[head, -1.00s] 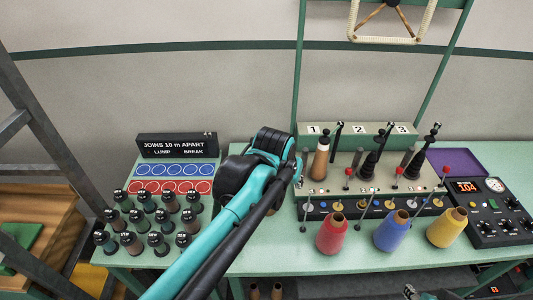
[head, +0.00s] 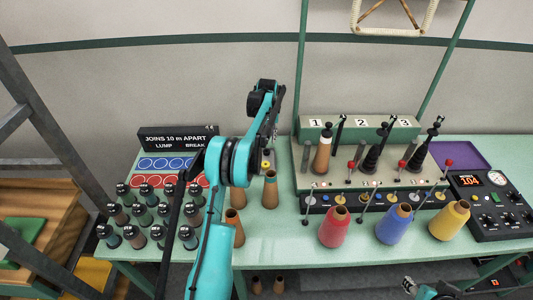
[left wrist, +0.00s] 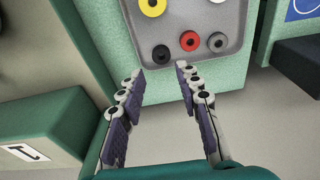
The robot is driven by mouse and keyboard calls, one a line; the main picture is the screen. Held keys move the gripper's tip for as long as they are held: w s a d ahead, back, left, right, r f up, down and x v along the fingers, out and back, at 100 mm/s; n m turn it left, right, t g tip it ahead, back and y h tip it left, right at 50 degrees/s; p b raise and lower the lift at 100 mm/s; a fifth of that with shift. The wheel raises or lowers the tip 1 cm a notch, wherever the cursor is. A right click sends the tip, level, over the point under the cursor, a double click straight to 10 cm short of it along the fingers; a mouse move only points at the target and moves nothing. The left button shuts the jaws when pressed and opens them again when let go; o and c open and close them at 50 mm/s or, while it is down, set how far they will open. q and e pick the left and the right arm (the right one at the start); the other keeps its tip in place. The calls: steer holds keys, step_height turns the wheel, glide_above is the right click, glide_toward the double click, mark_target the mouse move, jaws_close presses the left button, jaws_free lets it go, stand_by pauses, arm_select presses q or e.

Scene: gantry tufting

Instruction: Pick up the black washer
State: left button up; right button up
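In the left wrist view, a black washer (left wrist: 161,54) lies on a grey tray (left wrist: 221,61), near its edge. My left gripper (left wrist: 160,72) is open and empty, its fingertips apart on either side just short of the black washer in the picture. Their height above the tray is hard to judge. A red washer (left wrist: 189,41) and a dark grey washer (left wrist: 216,42) lie to its right; a yellow washer (left wrist: 152,6) lies farther up. In the head view, my left arm hides most of the tray and the gripper's fingers. Part of my right gripper (head: 410,287) shows at the bottom edge.
Brown cones (head: 270,190) stand close to my left arm. Capped spools (head: 157,232) stand at left by a sign (head: 178,139). Red (head: 334,229), blue (head: 394,224) and yellow (head: 449,222) cones stand before the numbered green stand (head: 316,123). Bare table lies between brown and red cones.

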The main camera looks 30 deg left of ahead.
mark_target(267, 149)
arm_select(q)
steer(key=f, duration=0.2)
steer(key=f+b, duration=0.1)
steer(key=f, duration=0.2)
steer(key=w+a+f+b, duration=0.1)
steer(key=f, duration=0.2)
steer(key=shift+f, duration=0.1)
steer(key=shift+d, duration=0.1)
steer(key=shift+c, duration=0.9)
jaws_close()
